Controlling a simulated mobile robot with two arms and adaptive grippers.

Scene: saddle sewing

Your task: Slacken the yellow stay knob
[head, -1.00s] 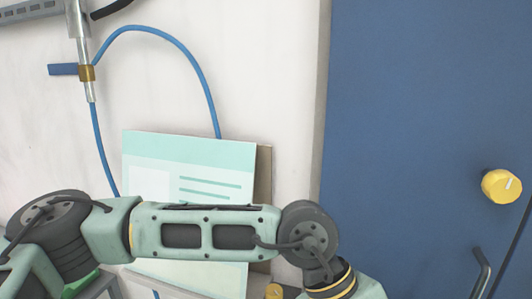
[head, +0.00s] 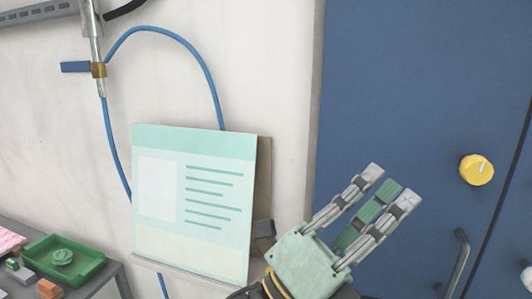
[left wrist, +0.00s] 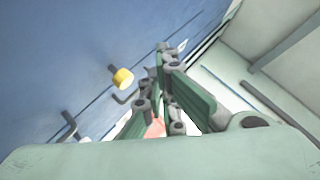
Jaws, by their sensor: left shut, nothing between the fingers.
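The yellow stay knob (head: 477,169) is round, with a pale mark on its face, and sits on the blue door panel (head: 400,80) at the right of the head view. It also shows in the left wrist view (left wrist: 123,77), to the left of the fingers. My left gripper (head: 392,184) is left of the knob and slightly lower in the head view, apart from it. Its fingers are shut and empty, pointing up and to the right. My right gripper is in neither view.
A dark bar handle (head: 460,262) stands out from the panel below the knob. A pale green printed board (head: 195,215) leans by the wall, with a blue hose (head: 207,75) behind it. A green tray (head: 90,268) sits on a bench at lower left.

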